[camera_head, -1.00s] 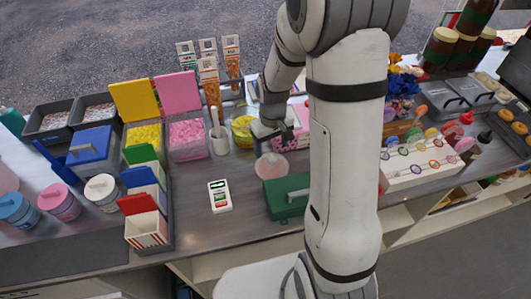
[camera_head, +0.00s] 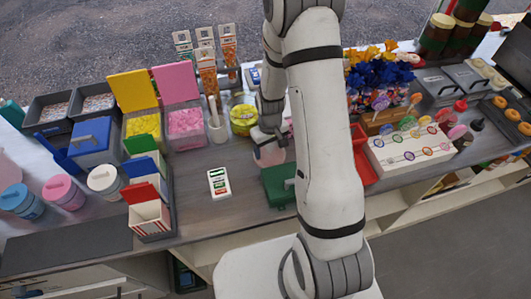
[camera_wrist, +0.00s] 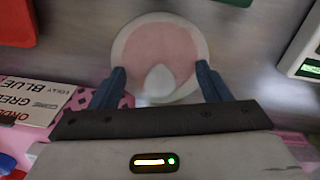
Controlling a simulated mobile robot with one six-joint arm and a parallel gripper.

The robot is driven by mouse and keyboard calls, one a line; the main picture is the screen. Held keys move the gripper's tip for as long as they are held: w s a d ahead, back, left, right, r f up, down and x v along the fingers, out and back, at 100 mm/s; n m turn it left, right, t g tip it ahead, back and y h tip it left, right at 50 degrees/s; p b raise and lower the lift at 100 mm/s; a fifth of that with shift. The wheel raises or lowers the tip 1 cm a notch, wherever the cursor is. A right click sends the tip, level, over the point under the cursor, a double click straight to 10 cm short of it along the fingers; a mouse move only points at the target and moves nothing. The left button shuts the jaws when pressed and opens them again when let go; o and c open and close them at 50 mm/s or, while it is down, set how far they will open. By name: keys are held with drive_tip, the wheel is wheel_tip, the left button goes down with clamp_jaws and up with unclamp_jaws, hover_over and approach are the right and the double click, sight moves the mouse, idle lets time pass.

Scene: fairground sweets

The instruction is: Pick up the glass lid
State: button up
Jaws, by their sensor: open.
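The glass lid (camera_wrist: 160,45) is a round, clear disc with a pinkish middle, a pale rim and a white knob. It lies on the grey counter. In the head view the lid (camera_head: 270,156) is partly hidden by my gripper (camera_head: 267,141), which is just above it. In the wrist view my gripper (camera_wrist: 161,78) is open and empty, with the knob between its two dark blue fingers in the picture. I cannot tell whether the fingers are level with the knob or touch the lid.
A green case (camera_head: 277,187) lies close to the lid on the near side. A white device with green and red markings (camera_head: 218,183) lies to the left. A yellow-green tub (camera_head: 242,120) and a white cup (camera_head: 217,131) stand behind. Bare counter lies between the device and the case.

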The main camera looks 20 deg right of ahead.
drive_tip(key=shift+c, duration=0.4)
drive_tip(key=shift+s+f, duration=0.1)
drive_tip(key=c, duration=1.1)
